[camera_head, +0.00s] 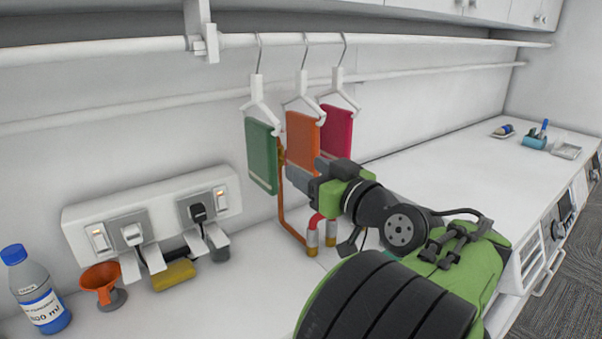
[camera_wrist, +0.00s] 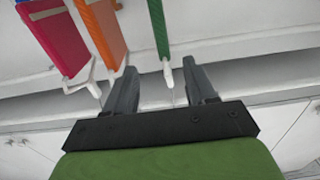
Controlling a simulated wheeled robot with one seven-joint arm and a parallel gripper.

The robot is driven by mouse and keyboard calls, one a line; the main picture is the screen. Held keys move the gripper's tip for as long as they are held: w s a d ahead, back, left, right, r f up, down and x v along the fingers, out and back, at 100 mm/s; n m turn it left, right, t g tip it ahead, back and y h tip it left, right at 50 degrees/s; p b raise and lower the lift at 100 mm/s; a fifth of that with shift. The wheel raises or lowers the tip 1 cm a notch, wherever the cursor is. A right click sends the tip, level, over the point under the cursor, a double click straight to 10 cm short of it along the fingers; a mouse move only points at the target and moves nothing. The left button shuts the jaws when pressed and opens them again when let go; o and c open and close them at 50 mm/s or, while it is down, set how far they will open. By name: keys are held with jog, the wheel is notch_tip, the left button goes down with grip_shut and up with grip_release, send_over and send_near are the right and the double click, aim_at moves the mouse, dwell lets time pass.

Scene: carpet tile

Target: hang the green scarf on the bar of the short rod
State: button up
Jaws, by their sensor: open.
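The green scarf (camera_head: 262,156) hangs folded on a white hanger (camera_head: 260,103), whose wire hook is over the upper front rail (camera_head: 120,46). It is the leftmost of three hung scarves. My gripper (camera_head: 306,172) is open, in front of and below the orange scarf and right of the green one. In the wrist view the picture is turned over; the green scarf (camera_wrist: 158,28) and its white hanger end (camera_wrist: 167,72) show in the gap between my open fingers (camera_wrist: 163,80). No contact shows. I cannot tell which rail is the short rod.
An orange scarf (camera_head: 302,138) and a red scarf (camera_head: 337,130) hang close to the right. A lower rail (camera_head: 430,68) runs behind. A socket strip (camera_head: 150,215), a bottle (camera_head: 38,290) and an orange funnel (camera_head: 101,281) are on the left. The counter at right is mostly clear.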

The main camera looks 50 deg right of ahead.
aim_at(266, 144)
jog(key=p+x, duration=0.9)
jog(key=x, duration=0.6)
jog(key=shift+w+r, duration=0.1)
jog(key=shift+w, duration=0.25)
